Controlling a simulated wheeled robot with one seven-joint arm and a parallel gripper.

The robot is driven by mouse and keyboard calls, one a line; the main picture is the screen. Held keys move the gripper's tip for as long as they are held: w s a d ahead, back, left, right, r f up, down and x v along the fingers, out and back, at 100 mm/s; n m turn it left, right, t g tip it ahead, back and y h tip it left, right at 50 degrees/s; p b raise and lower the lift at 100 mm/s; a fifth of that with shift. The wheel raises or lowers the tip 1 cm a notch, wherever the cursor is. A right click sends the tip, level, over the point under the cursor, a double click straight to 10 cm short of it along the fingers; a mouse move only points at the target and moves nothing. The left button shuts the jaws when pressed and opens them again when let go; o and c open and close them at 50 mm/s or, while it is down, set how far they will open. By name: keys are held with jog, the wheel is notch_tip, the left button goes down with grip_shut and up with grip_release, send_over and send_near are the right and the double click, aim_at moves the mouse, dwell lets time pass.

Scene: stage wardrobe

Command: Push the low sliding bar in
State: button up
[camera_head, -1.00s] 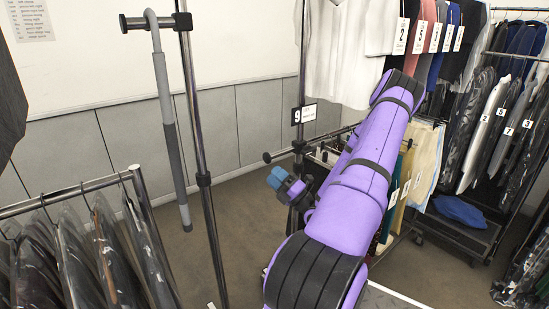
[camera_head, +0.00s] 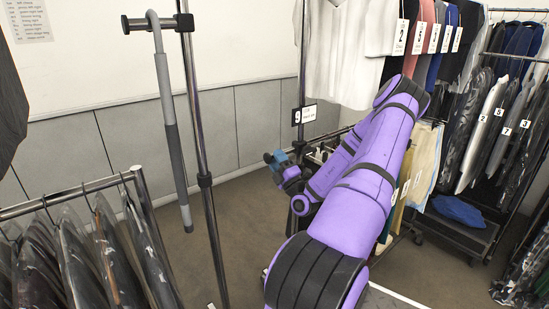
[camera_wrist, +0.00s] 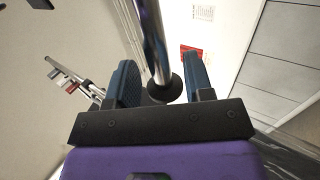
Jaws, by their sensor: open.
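The low sliding bar (camera_head: 335,134) is a thin chrome rod on the middle rack, below the number 9 tag. In the head view my gripper (camera_head: 276,158) is at its left end and hides the knob there. In the wrist view the chrome bar (camera_wrist: 153,40) comes down from the top and ends in a round black knob (camera_wrist: 167,91). The knob appears between the two blue fingers of my open gripper (camera_wrist: 161,78). I cannot tell whether the fingers or palm touch it.
A chrome upright (camera_head: 200,150) with a grey hooked pole (camera_head: 171,120) stands left of my gripper. A rail of bagged clothes (camera_head: 85,250) is at lower left. White and coloured garments (camera_head: 345,50) hang above. Open carpet (camera_head: 235,230) lies below.

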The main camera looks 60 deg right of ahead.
jog(key=shift+w+d+r, duration=0.2)
jog(key=shift+w+r, duration=0.2)
jog(key=shift+w, duration=0.15)
grip_shut()
jog(key=shift+s+d, duration=0.2)
jog(key=shift+d, duration=0.45)
jog(key=shift+s+d, duration=0.25)
jog(key=shift+d, duration=0.45)
jog(key=shift+s+d, duration=0.2)
jog(key=shift+d, duration=0.45)
grip_release()
jog(key=v, duration=1.1)
